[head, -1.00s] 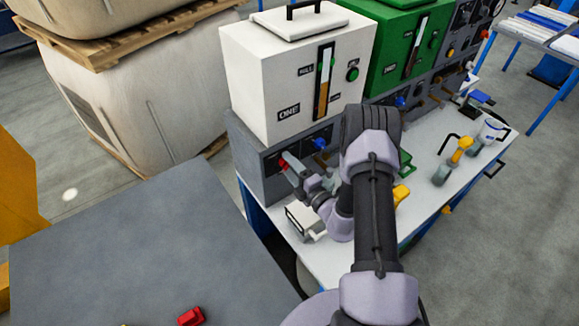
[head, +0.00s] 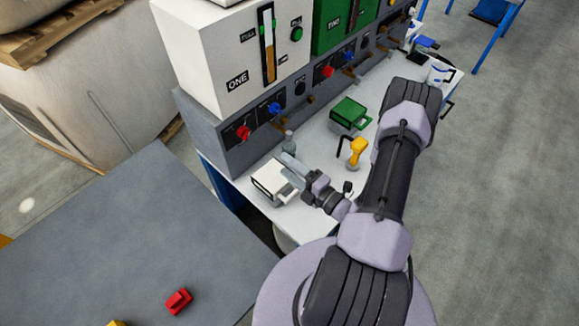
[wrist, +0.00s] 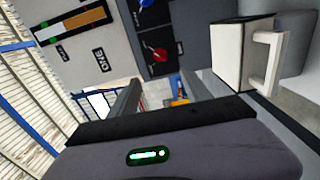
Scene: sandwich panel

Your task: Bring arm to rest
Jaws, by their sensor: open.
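My gripper (head: 289,163) is out over the white workbench in the head view, beside the white box with a handle (head: 272,184). In the wrist view its two grey fingers (wrist: 152,100) stand apart with nothing held between them. The same white box shows in the wrist view (wrist: 229,54), to the right of the fingers. My arm bends across the right half of the head view and hides part of the bench.
A grey panel (head: 205,120) with red and blue knobs runs behind the bench under the white tank marked ONE (head: 215,50). A green box (head: 349,113) and a yellow-handled tool (head: 356,150) stand on the bench. A grey table (head: 100,235) holds a red object (head: 179,300).

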